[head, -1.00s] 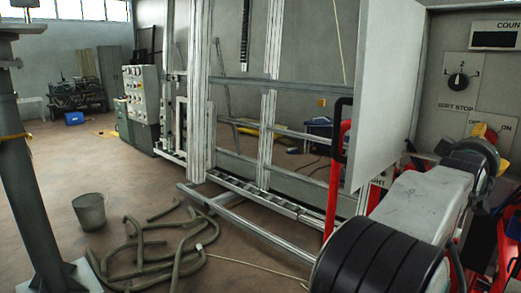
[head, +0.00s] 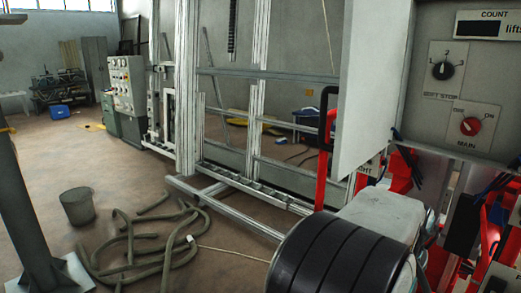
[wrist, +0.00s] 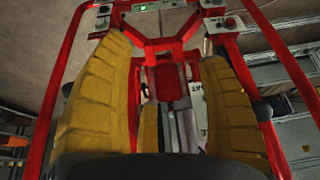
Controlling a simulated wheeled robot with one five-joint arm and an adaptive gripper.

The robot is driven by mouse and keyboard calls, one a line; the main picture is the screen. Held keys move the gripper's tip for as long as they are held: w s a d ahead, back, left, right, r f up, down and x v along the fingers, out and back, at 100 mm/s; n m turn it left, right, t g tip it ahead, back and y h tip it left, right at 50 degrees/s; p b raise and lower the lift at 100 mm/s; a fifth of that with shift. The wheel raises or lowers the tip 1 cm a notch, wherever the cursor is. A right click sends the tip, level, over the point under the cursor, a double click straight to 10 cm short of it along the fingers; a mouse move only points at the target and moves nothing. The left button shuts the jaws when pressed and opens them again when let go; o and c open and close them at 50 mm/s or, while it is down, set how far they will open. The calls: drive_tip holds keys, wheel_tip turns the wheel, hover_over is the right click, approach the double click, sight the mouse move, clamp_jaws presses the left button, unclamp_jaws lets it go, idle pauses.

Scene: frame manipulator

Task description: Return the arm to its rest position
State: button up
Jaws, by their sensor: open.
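My gripper (wrist: 164,55) fills the wrist view. Its yellow ribbed fingers stand well apart with nothing between them. Beyond them is a red frame with a small red panel. In the head view my arm is folded low at the bottom right, a black ribbed part with a pale link behind it. The gripper itself is hidden there. The arm is apart from the grey control panel (head: 487,78).
The panel carries a red MAIN knob (head: 471,126) and a dark selector knob (head: 443,70). Hoses (head: 150,250) and a bucket (head: 77,206) lie on the floor at left.

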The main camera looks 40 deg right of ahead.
drive_tip(key=w+a+n+t+y, duration=0.1)
drive_tip(key=w+a+n, duration=0.4)
drive_tip(key=a, duration=0.7)
drive_tip(key=w+a+n+t+y+p, duration=0.1)
drive_tip(key=w+a+n, duration=0.4)
drive_tip(key=a, duration=0.8)
drive_tip(key=w+a+n+t+y, duration=0.1)
drive_tip(key=w+a+n, duration=0.5)
drive_tip(key=a, duration=0.6)
drive_tip(key=shift+a+f+n+y+p, duration=0.2)
drive_tip(key=shift+n+y+p, duration=0.15)
drive_tip(key=shift+y, duration=0.55)
